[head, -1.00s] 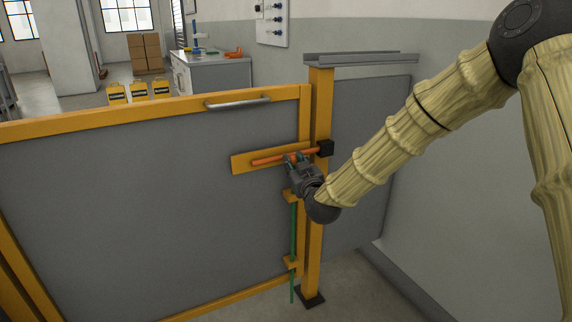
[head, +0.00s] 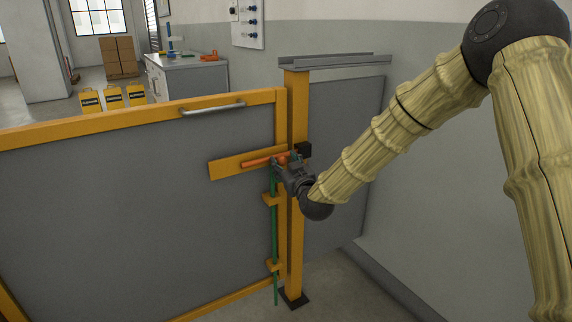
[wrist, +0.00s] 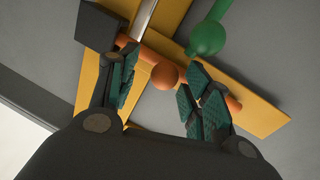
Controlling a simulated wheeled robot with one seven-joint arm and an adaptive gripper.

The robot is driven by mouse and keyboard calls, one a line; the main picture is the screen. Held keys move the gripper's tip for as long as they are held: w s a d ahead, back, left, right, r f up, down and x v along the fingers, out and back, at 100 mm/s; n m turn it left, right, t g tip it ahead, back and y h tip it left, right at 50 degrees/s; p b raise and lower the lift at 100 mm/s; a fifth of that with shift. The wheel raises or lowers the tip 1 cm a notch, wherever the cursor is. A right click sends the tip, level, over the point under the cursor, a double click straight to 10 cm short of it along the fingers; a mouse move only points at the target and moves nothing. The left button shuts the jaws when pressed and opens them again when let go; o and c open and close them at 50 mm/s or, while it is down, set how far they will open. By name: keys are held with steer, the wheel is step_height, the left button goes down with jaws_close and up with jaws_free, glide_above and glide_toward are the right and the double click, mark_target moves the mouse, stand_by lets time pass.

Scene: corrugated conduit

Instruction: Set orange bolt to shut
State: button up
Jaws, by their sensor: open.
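The orange bolt (head: 262,161) lies along a yellow plate (head: 225,168) on the grey gate panel. Its end reaches the black block (head: 304,150) on the yellow post; in the wrist view, the bolt (wrist: 134,48) meets the block (wrist: 98,28) at upper left. Whether it enters the block is hidden. The bolt's round orange knob (wrist: 165,76) sits between the fingers of my gripper (wrist: 160,88). The fingers are open, with a visible gap beside the knob. In the head view, my gripper (head: 284,163) covers part of the bolt.
A green vertical rod (head: 274,235) runs just below my gripper; its green knob (wrist: 207,38) is close to the right finger. The yellow post (head: 297,110) stands beside the gate. A metal handle (head: 213,108) is on the top rail.

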steer(key=v, duration=1.2)
steer(key=s+d+f+m+g+h, duration=0.1)
steer(key=s+d+f+g, duration=0.15)
steer(key=s+f, duration=0.6)
steer(key=s+d+f+m+g+h, duration=0.1)
steer(key=s+d+f+g, duration=0.15)
steer(key=f, duration=1.15)
steer(key=s+d+f+m+g+h, duration=0.1)
steer(key=s+f+g, duration=0.2)
steer(key=s+f, duration=0.55)
steer(key=s+d+f+m+g+h, duration=0.1)
steer(key=s+d+f+g, duration=0.2)
steer(key=s+f, duration=0.5)
steer(key=s+d+f+m+g, duration=0.1)
steer(key=s+d+f+g, duration=0.25)
steer(key=s, duration=0.85)
steer(key=s+d+f+m+g+h, duration=0.1)
steer(key=s+d+f+g, duration=0.2)
steer(key=s+f, duration=0.55)
step_height(320, 180, up, 28)
steer(key=p, duration=2.7)
steer(key=shift+s+a+r, duration=0.2)
steer(key=shift+s+r, duration=0.05)
